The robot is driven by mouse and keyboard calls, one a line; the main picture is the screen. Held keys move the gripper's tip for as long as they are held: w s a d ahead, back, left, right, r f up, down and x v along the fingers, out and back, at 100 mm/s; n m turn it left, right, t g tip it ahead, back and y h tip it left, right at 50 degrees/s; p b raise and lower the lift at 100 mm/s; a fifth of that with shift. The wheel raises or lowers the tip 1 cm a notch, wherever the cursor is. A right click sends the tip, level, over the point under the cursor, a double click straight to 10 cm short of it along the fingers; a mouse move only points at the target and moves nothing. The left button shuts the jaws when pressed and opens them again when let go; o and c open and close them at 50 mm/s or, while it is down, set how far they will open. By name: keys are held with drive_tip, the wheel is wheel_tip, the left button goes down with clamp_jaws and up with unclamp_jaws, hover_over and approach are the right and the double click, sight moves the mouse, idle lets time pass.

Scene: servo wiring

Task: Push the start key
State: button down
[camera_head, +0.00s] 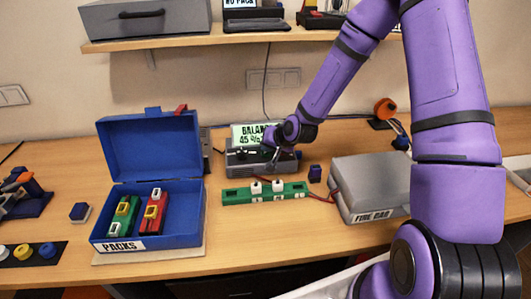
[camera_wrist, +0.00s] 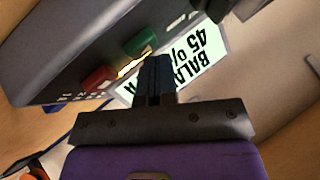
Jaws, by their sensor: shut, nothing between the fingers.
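The grey charger unit (camera_head: 240,168) stands on the table under the shelf. Its lit display (camera_head: 247,131) reads BALANCE and 45 %, partly covered by my arm. In the wrist view, the charger's front face (camera_wrist: 70,50) carries a green key (camera_wrist: 140,43) and a red key (camera_wrist: 97,78), with a bright yellow strip between them. The small key lettering is not readable, so I cannot tell which is the start key. My gripper (camera_head: 273,167) is shut and empty at the charger's front; its fingers (camera_wrist: 156,65) overlap the display's edge beside the green key. Contact cannot be told.
A green board (camera_head: 240,196) with white connectors lies in front of the charger. A grey box marked FIRE BAG (camera_head: 373,180) stands right, with a small dark block (camera_head: 315,173) beside it. An open blue PACKS case (camera_head: 150,150) stands left. The front table middle is clear.

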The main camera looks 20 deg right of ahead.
drive_tip(key=shift+r, duration=0.6)
drive_tip(key=shift+r, duration=2.55)
drive_tip(key=shift+r, duration=0.1)
drive_tip(key=s+d+r+n+g+h, duration=0.2)
drive_tip(key=s+d+r+n+h, duration=0.15)
drive_tip(key=s+r, duration=1.35)
drive_tip(key=s+d+r, duration=0.1)
drive_tip(key=s+r, duration=0.4)
drive_tip(key=s, duration=0.4)
drive_tip(key=s+d+r+g, duration=0.1)
drive_tip(key=s+r, duration=0.4)
drive_tip(key=s, duration=0.4)
drive_tip(key=shift+d+r+n, duration=0.15)
drive_tip(key=shift+d+n, duration=0.2)
drive_tip(key=shift+d, duration=0.05)
